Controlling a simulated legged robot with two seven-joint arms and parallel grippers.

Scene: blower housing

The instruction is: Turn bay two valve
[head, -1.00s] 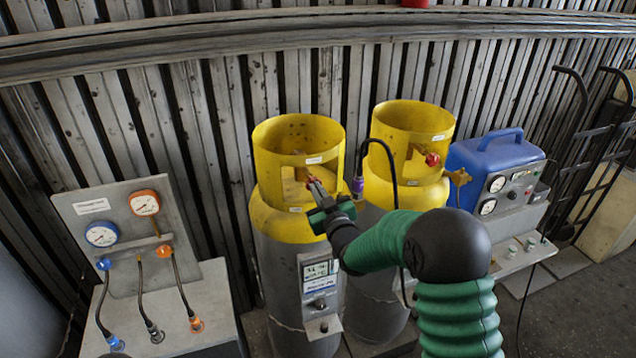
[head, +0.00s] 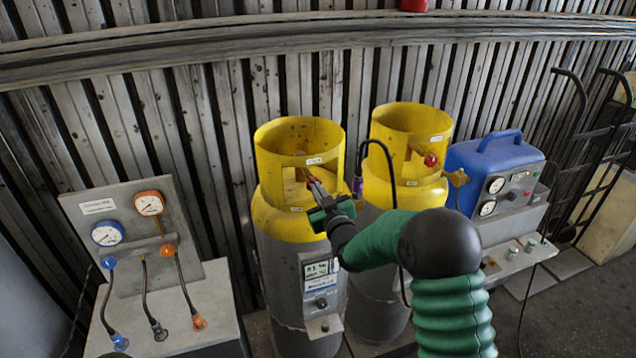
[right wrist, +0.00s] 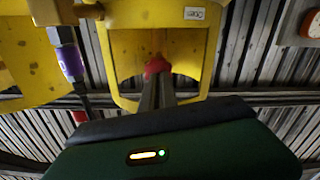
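Two grey cylinders with yellow collars stand side by side, the left cylinder (head: 290,235) and the right cylinder (head: 372,300). My right gripper (head: 314,187) reaches to the opening in the left cylinder's collar. Its fingers are close together at the red valve knob (right wrist: 157,67) and appear closed on it; the fingertips partly hide the knob. The right cylinder's red knob (head: 430,160) sits free on its brass valve inside the collar. A small tag (right wrist: 194,14) shows on the collar in the right wrist view. My left gripper is not in view.
A gauge panel (head: 125,262) with hoses stands at left on a grey bench. A blue machine (head: 490,165) with gauges stands at right, near a black hand truck (head: 590,170). A dark hose (head: 390,170) with a purple fitting (head: 357,186) hangs between the cylinders, close to my gripper.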

